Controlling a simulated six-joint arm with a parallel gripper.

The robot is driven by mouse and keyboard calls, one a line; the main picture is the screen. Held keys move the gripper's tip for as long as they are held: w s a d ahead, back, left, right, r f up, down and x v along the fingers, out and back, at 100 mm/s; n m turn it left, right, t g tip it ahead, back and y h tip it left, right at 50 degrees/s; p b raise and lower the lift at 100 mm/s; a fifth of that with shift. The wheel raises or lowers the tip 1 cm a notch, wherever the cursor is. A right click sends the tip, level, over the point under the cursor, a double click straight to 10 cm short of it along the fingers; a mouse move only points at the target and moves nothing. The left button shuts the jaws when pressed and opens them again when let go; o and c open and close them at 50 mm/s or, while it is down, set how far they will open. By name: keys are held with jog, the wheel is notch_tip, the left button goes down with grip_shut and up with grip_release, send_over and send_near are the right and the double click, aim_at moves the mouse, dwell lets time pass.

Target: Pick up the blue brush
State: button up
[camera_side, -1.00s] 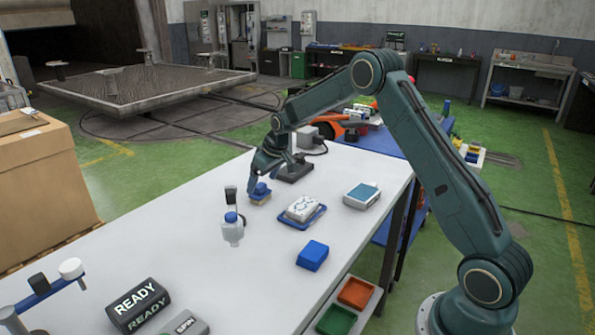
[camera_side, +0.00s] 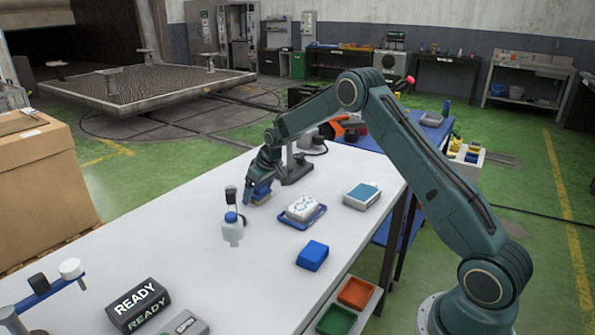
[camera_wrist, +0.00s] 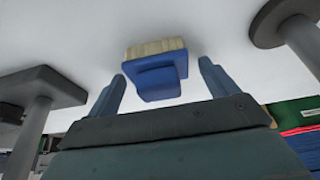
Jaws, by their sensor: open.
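The blue brush (camera_wrist: 157,78) has a blue body with a handle block and pale tan bristles. In the wrist view it lies between the two fingers of my gripper (camera_wrist: 162,85), with a gap on each side. The fingers are open. In the side view the brush (camera_side: 261,196) is on the white table, largely covered by my gripper (camera_side: 259,188), which is down around it. I cannot tell from the side view whether the fingers touch it.
A grey stand (camera_side: 295,172) is close behind my gripper. A clear bottle with a blue cap (camera_side: 232,232) stands in front. A blue tray (camera_side: 318,217) with a patterned white block, a blue-topped box (camera_side: 361,196) and a blue block (camera_side: 312,256) are to the right.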

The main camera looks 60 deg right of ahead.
jog(key=c, duration=1.1)
notch_tip(320, 180, up, 20)
jog(key=shift+r, duration=0.1)
dwell(0.5)
jog(key=o, duration=0.4)
jog(key=shift+c, duration=1.4)
